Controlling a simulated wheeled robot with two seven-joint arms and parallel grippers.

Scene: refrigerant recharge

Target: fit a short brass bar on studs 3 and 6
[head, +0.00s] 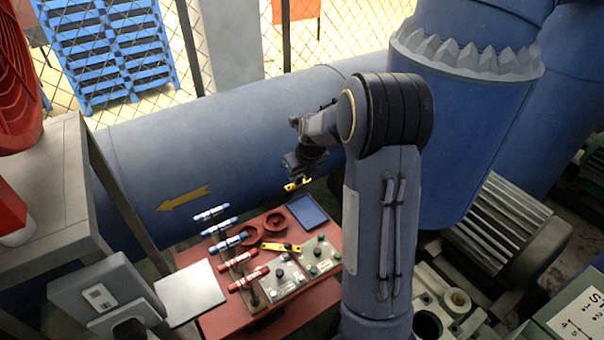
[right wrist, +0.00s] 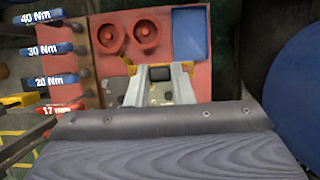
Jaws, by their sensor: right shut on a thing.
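My right gripper (head: 298,178) hangs above the back of the red table and is shut on a short brass bar (head: 297,185). The bar is clear of the table. In the right wrist view the gripper fingers (right wrist: 160,76) point toward the table, with yellow showing beside them. Another brass bar (head: 281,247) lies on the table. Two pale terminal blocks with studs, one at the front (head: 285,279) and one at the right (head: 319,255), sit on the table. I cannot read their stud numbers. My left gripper is not in view.
Blue torque wrenches (head: 219,227) and red ones (head: 239,260) stand in a rack on the left. Two round red trays (head: 275,223) and a blue tray (head: 307,211) lie at the back. A large blue pipe (head: 240,130) runs behind the table.

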